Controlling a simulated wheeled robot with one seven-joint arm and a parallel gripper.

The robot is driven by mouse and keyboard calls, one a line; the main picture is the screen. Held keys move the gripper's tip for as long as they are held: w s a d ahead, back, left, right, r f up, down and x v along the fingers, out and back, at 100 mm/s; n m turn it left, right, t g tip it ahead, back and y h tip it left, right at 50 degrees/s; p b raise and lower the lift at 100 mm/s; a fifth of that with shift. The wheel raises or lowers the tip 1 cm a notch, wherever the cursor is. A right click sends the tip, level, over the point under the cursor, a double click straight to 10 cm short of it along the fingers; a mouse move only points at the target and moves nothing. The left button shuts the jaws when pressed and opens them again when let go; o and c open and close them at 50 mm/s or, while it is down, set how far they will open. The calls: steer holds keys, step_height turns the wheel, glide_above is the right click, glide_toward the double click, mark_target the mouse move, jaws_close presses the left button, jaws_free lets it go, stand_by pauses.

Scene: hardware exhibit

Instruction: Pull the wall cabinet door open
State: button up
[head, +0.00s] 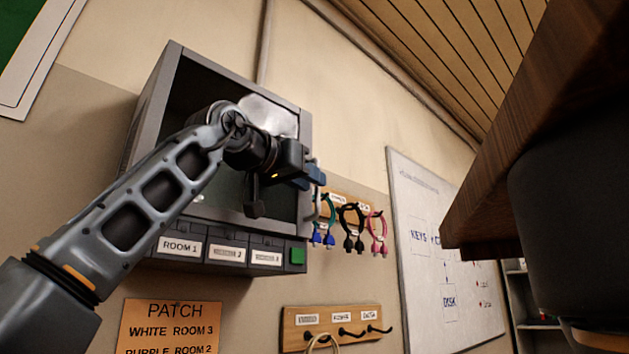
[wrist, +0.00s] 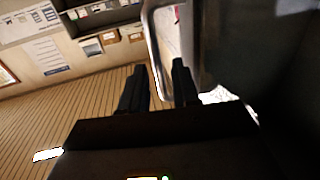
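The wall cabinet (head: 150,112) is a grey metal box on the wall at the left of the head view. Its grey-framed door (head: 306,128) has a dark, glass-like panel and looks closed. A pale bar handle (head: 327,212) is at the door's right side, partly hidden by my gripper (head: 318,176). In the wrist view, my gripper (wrist: 160,68) has its two dark fingers apart. The light handle bar (wrist: 154,45) runs between them, with a visible gap to the right finger. Contact with the left finger is unclear. My arm covers part of the door.
Below the cabinet are labelled boxes (head: 228,253) and a green square (head: 297,256). A hook board (head: 337,328) is lower. A wooden overhang (head: 520,130) fills the right; a whiteboard (head: 432,215) stands behind.

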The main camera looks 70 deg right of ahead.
mark_target(317, 208)
steer(key=shift+x, duration=1.55)
jaws_close()
